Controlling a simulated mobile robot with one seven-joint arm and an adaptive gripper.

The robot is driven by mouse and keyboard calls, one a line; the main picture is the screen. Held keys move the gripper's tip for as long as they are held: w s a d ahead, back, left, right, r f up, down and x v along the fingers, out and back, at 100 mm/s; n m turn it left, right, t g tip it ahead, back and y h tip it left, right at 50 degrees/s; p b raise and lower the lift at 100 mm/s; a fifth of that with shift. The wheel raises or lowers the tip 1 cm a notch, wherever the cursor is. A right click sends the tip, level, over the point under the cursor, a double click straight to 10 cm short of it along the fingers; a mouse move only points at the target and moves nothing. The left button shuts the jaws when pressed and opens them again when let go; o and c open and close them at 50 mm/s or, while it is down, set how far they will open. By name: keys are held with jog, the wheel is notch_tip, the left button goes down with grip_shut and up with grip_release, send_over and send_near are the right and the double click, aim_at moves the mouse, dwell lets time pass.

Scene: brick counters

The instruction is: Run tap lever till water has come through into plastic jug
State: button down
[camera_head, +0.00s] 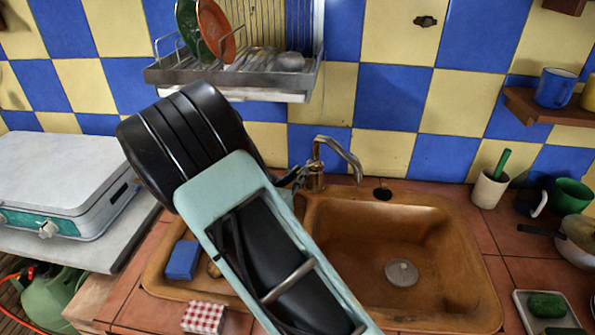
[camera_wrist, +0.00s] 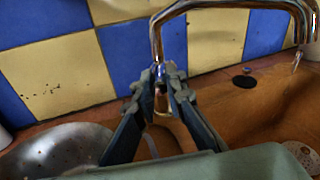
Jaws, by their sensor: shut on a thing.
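The curved metal tap (camera_head: 338,150) stands at the back of the brown sink (camera_head: 440,215); in the wrist view its spout (camera_wrist: 230,4) arches over to the right. My gripper (camera_head: 297,177) is at the left of the tap's base. In the wrist view my gripper (camera_wrist: 161,82) has its fingertips closed together at the tap's lever, which they mostly hide. I see no clear stream of water under the spout in the head view. I cannot make out a plastic jug in either view; my arm covers much of the sink's left part.
A dish rack (camera_head: 235,75) hangs above my arm. A blue sponge (camera_head: 183,260) lies at the sink's left, and a metal drain (camera_head: 401,273) sits in the open right basin. A perforated metal bowl (camera_wrist: 55,150) is left of my fingers. A white pot (camera_head: 490,188) stands at right.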

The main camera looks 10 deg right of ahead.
jog(key=shift+w+d+r+g+y+p, duration=0.15)
jog(key=shift+r+g+y+p, duration=0.2)
jog(key=shift+r+p, duration=0.35)
jog(key=shift+f, duration=0.15)
jog(key=c, duration=2)
grip_release()
jog(key=shift+o, duration=0.2)
jog(key=v, duration=1.2)
